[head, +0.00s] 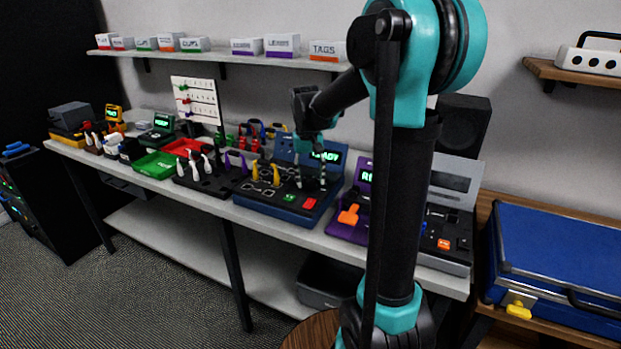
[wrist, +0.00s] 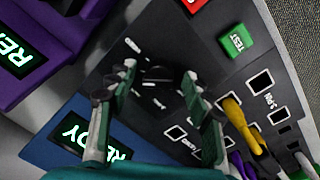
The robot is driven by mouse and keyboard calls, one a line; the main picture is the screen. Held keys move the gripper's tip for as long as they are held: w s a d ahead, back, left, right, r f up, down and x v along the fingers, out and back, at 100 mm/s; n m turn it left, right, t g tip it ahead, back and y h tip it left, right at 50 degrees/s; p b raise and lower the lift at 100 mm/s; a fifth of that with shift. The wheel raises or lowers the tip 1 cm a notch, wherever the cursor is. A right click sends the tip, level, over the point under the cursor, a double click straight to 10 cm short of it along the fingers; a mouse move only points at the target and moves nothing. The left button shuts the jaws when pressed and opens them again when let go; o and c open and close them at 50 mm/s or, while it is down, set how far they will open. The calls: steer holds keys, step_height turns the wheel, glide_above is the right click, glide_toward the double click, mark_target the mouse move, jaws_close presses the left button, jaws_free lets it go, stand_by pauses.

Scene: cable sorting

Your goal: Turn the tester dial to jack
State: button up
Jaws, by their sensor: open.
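The blue tester (head: 262,208) stands on the bench with a green READY screen (head: 327,156), which also shows in the wrist view (wrist: 84,138). Its black dial (wrist: 158,74) sits on the dark panel, ringed by small white labels too blurred to read. I cannot tell which label the dial points to. My gripper (wrist: 158,82) is open, with one finger on each side of the dial. I see no clear contact between the fingers and the dial. In the head view my gripper (head: 311,182) is low over the tester's right part, and the dial is hard to make out.
The green TEST button (wrist: 237,40) and a red button (wrist: 194,4) lie on the same panel. Yellow (wrist: 240,125) and purple plugs stand in sockets beside my right finger. A purple device (head: 345,228) stands close to the tester's right.

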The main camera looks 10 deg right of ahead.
steer(key=c, duration=1.1)
steer(key=shift+c, duration=0.2)
steer(key=shift+n, duration=0.3)
steer(key=n, duration=0.4)
steer(key=shift+n, duration=2)
